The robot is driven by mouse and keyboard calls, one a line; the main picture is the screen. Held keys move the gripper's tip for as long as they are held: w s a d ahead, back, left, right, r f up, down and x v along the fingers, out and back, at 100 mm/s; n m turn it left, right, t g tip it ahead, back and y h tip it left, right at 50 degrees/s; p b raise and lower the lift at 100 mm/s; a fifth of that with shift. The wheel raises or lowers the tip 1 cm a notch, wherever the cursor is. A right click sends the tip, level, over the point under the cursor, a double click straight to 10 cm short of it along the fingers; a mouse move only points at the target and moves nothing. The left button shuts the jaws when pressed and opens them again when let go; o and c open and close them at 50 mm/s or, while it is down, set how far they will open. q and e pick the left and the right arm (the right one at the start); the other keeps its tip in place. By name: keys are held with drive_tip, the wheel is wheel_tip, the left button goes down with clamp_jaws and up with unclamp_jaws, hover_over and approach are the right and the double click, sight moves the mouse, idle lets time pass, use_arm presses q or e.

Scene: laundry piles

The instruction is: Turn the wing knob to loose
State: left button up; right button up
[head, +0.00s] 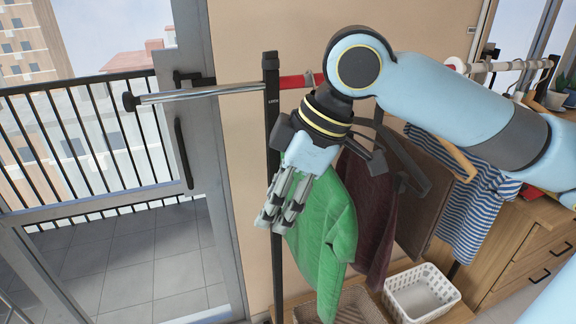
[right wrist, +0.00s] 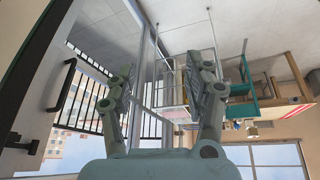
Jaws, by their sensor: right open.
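My right gripper (head: 283,205) hangs downward in front of the clothes rack's black upright (head: 271,75), beside a green jacket (head: 328,222). In the right wrist view my right gripper (right wrist: 163,80) has its two fingers spread apart, with nothing between them. The rack's chrome rail (head: 205,92) runs left from the upright to a black end cap (head: 130,102). A red section (head: 295,82) of the rail is right of the upright, with a small light part (head: 309,76) there that I cannot identify. I cannot make out a wing knob for sure. My left gripper is out of view.
A dark maroon garment (head: 368,205) and a striped shirt (head: 468,205) hang right of the jacket. A white basket (head: 421,295) and a woven basket (head: 345,305) stand below. A wooden dresser (head: 525,245) is at right. A glass door with a handle (head: 184,152) is at left.

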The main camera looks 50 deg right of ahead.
drive_tip(key=shift+s+a+f+m+t+h, duration=0.15)
drive_tip(key=shift+s+a+f+m, duration=0.1)
drive_tip(key=shift+s+f+m, duration=0.4)
drive_tip(key=shift+s+a+f+m+t+h, duration=0.1)
drive_tip(key=shift+s+a+f+m+h, duration=0.25)
drive_tip(key=shift+f, duration=0.6)
drive_tip(key=shift+s+a+f+m+t, duration=0.1)
drive_tip(key=shift+s+f+m, duration=0.3)
drive_tip(key=shift+s+f, duration=0.35)
drive_tip(key=shift+w, duration=0.15)
